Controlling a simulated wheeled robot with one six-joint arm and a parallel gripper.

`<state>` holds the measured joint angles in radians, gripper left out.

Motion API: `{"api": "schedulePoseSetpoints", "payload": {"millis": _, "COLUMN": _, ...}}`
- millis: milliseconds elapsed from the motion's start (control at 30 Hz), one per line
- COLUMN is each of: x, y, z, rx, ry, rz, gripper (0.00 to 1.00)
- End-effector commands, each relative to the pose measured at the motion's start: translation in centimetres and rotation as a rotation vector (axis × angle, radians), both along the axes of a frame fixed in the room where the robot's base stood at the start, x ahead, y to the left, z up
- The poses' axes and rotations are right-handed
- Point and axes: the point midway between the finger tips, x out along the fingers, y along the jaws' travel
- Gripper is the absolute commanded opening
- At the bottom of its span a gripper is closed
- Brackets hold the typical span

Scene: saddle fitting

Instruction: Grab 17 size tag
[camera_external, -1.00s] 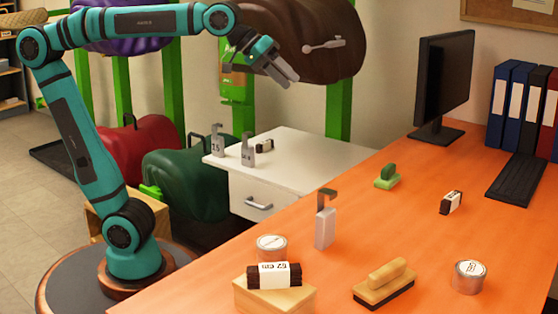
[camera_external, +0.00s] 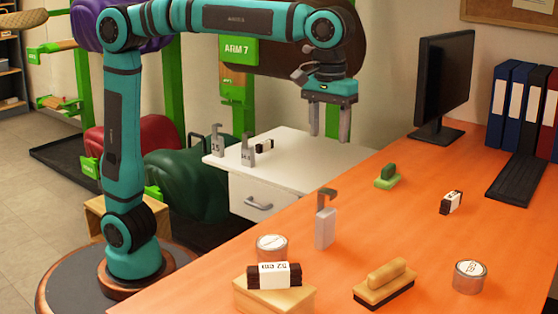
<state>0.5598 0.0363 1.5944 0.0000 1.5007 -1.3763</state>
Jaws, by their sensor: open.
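Three grey hooked size tags are in view. One tag (camera_external: 218,146), whose number looks like 15, stands upright on the white cabinet. A second tag (camera_external: 247,155) stands beside it, its number too small to read surely. A third tag (camera_external: 325,228) stands upright on the orange desk with no number readable on the side I see. I cannot tell which one is 17. My gripper (camera_external: 329,134) is open and empty, fingers pointing down. It is high up, in the picture above the cabinet's right part and the desk's back edge, apart from all the tags.
The desk (camera_external: 420,225) also holds a wooden block (camera_external: 275,295) with a dark banded bundle (camera_external: 274,276), tins (camera_external: 469,276), a brush (camera_external: 385,283), a green-handled item (camera_external: 387,176) and a monitor (camera_external: 445,80). The white cabinet (camera_external: 310,160) also holds a small banded block (camera_external: 264,145).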

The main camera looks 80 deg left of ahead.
Motion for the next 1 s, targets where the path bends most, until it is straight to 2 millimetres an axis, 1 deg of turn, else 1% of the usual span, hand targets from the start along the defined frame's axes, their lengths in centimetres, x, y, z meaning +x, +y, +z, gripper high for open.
{"api": "schedulePoseSetpoints", "payload": {"millis": 167, "x": 0.0, "y": -0.3, "z": -1.3, "rx": 0.007, "ry": 0.012, "rz": 0.007, "gripper": 0.53}}
{"api": "schedulePoseSetpoints", "payload": {"millis": 700, "x": 0.0, "y": -0.3, "z": -10.5, "rx": 0.007, "ry": 0.012, "rz": 0.006, "gripper": 0.53}}
{"api": "schedulePoseSetpoints", "payload": {"millis": 800, "x": 0.0, "y": -0.3, "z": -11.6, "rx": 0.007, "ry": 0.010, "rz": 0.006, "gripper": 0.53}}
{"api": "schedulePoseSetpoints", "payload": {"millis": 1000, "x": 0.0, "y": -0.3, "z": -12.5, "rx": 0.005, "ry": 0.009, "rz": 0.006, "gripper": 0.53}}
